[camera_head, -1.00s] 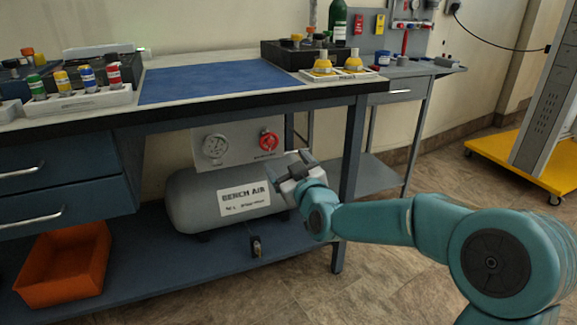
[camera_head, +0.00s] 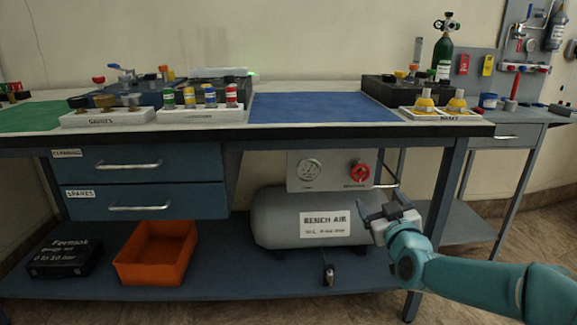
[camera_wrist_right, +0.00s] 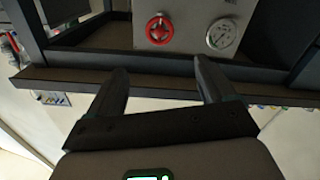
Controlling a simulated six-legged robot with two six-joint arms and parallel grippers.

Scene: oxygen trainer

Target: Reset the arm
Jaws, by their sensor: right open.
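My right gripper (camera_head: 378,210) is in front of the right end of the grey bench air tank (camera_head: 280,222), below the bench top. Its jaws are open and empty. In the right wrist view the two dark fingers (camera_wrist_right: 162,88) stand apart, with a red knob (camera_wrist_right: 159,29) and a round gauge (camera_wrist_right: 223,37) beyond them. The red knob (camera_head: 359,172) and gauge (camera_head: 309,170) also show on the panel above the tank in the head view. My teal right arm comes in from the lower right. My left gripper is not in view.
The bench (camera_head: 240,134) carries a blue mat (camera_head: 320,108), trays of coloured fittings (camera_head: 200,113) and yellow-topped parts (camera_head: 440,115). An orange bin (camera_head: 157,255) and a black case (camera_head: 66,256) sit on the lower shelf (camera_head: 230,282). A side table (camera_head: 500,140) stands at the right.

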